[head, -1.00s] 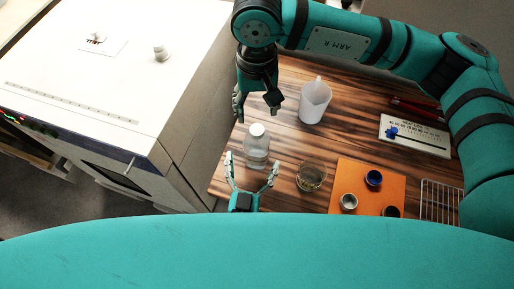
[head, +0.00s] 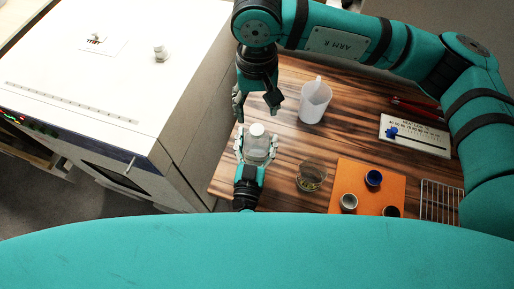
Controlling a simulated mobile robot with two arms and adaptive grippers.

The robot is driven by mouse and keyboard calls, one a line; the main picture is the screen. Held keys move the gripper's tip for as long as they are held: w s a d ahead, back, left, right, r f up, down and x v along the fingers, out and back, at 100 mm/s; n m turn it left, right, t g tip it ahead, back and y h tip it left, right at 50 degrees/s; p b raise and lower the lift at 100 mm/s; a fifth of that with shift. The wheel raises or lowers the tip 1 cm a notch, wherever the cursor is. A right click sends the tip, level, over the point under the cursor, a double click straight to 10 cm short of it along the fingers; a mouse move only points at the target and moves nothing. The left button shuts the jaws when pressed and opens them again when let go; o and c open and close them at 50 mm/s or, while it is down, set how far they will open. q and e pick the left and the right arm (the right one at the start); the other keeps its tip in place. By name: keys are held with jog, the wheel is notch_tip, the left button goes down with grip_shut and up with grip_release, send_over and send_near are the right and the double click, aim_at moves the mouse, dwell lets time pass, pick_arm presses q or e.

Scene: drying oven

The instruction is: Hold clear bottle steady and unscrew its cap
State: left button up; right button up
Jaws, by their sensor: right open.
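The clear bottle (head: 257,148) stands upright near the table's left edge, with a white cap (head: 257,129) on top. My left gripper (head: 256,142) reaches in from below in the picture, with one finger on each side of the bottle. Its fingers look closed in against the bottle's sides and hide part of its lower body. My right gripper (head: 257,108) points down, open and empty, just behind and above the cap. It shows apart from the cap.
A white beaker (head: 315,103) stands right of my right gripper. A glass dish (head: 311,177) sits right of the bottle. An orange mat (head: 355,175) holds small cups, beside a wire rack (head: 441,200). The drying oven (head: 110,80) is close on the left.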

aim_at(257, 129)
pick_arm(q)
grip_shut()
pick_arm(e)
jog(key=m, duration=1.7)
jog(key=shift+m, duration=0.3)
jog(key=m, duration=0.4)
jog(key=shift+m, duration=0.3)
jog(key=m, duration=0.6)
jog(key=shift+m, duration=0.4)
jog(key=m, duration=0.6)
jog(key=shift+m, duration=0.4)
jog(key=m, duration=0.8)
jog(key=shift+m, duration=0.3)
jog(key=m, duration=0.4)
jog(key=shift+m, duration=0.4)
jog(key=shift+f, duration=0.55)
notch_tip(257, 129, down, 7)
jog(key=shift+r, duration=0.1)
